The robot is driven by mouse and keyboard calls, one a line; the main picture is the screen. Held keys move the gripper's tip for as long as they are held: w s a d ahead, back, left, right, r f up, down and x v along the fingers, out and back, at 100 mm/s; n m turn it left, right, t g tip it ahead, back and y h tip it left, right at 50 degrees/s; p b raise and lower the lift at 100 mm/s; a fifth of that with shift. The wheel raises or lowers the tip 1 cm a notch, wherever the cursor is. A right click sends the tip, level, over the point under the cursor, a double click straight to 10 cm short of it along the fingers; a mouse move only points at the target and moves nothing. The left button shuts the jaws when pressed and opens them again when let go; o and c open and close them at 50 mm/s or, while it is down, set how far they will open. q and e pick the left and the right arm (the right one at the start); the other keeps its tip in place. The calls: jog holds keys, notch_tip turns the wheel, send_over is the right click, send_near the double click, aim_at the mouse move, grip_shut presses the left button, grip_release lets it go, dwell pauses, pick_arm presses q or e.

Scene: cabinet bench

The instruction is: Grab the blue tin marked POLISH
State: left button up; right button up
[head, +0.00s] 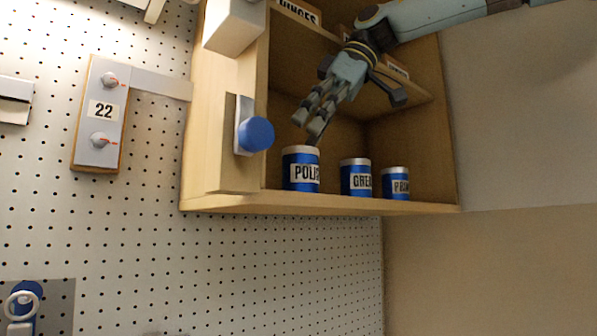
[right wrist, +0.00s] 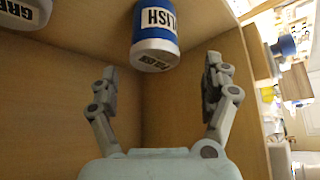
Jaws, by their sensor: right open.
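The blue tin marked POLISH (head: 301,171) has a pale lid and stands upright at the left of the cabinet's bottom shelf. It also shows in the right wrist view (right wrist: 155,25), at the top, beyond the fingertips and between their lines. My right gripper (head: 312,122) is open and empty, just above the tin and pointing down at it. The fingers look apart from the tin; the exact gap is hard to tell. My left gripper is not in view.
Two more blue tins, GREASE (head: 356,178) and one with a partly readable label (head: 396,184), stand to the right. An upper shelf (head: 405,95) is above them. The cabinet's left wall (head: 225,150) is close to the POLISH tin. A blue knob (head: 255,134) sticks out beside it.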

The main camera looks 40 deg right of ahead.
aim_at(287, 172)
jog(key=shift+x, duration=1.25)
jog(key=shift+w+f+p, duration=0.25)
jog(key=shift+w+p, duration=0.1)
jog(key=p+x, duration=0.2)
jog(key=x, duration=0.2)
jog(key=shift+d+f+p, duration=0.1)
jog(key=shift+f+p, duration=0.05)
jog(key=shift+p, duration=0.2)
jog(key=shift+w+f, duration=0.25)
jog(key=shift+f, duration=0.1)
jog(key=shift+s, duration=0.2)
jog(key=c, duration=0.3)
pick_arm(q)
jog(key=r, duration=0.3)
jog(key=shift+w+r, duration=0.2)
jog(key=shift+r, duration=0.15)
pick_arm(e)
jog(key=shift+w, duration=0.1)
jog(key=c, duration=1.2)
